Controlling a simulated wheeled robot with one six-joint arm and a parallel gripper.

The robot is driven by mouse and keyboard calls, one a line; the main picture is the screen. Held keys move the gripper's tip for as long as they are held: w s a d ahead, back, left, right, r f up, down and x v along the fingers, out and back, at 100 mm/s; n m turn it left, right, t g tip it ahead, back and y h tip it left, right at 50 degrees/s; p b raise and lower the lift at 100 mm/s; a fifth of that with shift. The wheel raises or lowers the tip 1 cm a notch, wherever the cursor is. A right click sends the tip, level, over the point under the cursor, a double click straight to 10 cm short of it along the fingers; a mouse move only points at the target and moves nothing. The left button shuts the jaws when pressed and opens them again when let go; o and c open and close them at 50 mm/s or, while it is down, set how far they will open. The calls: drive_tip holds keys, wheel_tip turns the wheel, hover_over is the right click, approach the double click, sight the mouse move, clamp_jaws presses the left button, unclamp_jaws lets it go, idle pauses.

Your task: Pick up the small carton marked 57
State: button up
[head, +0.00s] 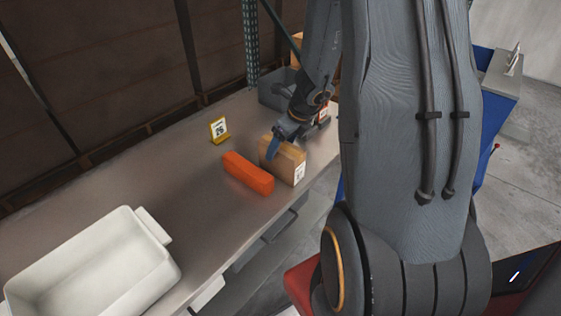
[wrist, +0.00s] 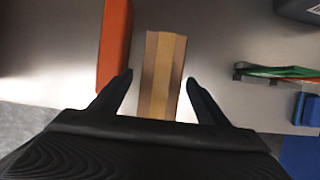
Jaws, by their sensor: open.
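A small tan carton (head: 285,163) stands on the grey bench with a white label on its end; the label's number is too small to read. In the wrist view the carton (wrist: 161,75) lies between the two open fingers of my gripper (wrist: 160,95), with a gap on each side. In the head view my gripper (head: 277,145) is at the carton's top, partly in front of it. I cannot tell whether a finger touches it.
An orange block (head: 248,173) lies close beside the carton on the left. A yellow-framed number sign (head: 219,130) stands behind it. A white bin (head: 92,268) is at the front left. A grey bin (head: 277,90) is at the back. The bench between is clear.

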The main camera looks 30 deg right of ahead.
drive_tip(key=x, duration=0.3)
drive_tip(key=b+x, duration=0.1)
drive_tip(key=x, duration=0.1)
drive_tip(key=shift+s+d+f, duration=0.1)
drive_tip(key=shift+f, duration=0.35)
drive_tip(key=shift+f+b, duration=0.25)
drive_tip(key=shift+b, duration=0.15)
drive_tip(key=shift+c, duration=0.5)
drive_tip(key=c, duration=1.4)
